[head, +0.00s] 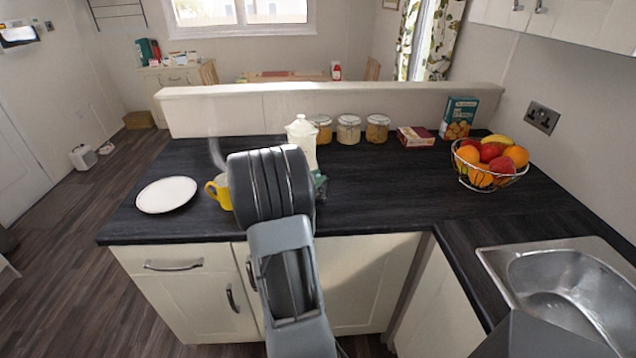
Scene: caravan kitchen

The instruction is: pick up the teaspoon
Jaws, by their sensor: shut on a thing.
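I cannot make out the teaspoon in the head view. My thick grey arm rises from the bottom middle and covers the centre of the dark worktop (385,190). My gripper's jaws are hidden behind the arm, so I cannot see what they hold or how they stand to the worktop. A yellow mug (219,192) stands just left of the arm, partly covered by it. A small dark greenish shape shows at the arm's right edge; I cannot tell what it is.
A white plate (167,194) lies at the left. A white pot (302,138), several jars (348,130), a small box (416,137) and an upright carton (459,117) stand at the back. A wire fruit bowl (489,164) and a sink (560,280) are at right. The worktop right of centre is clear.

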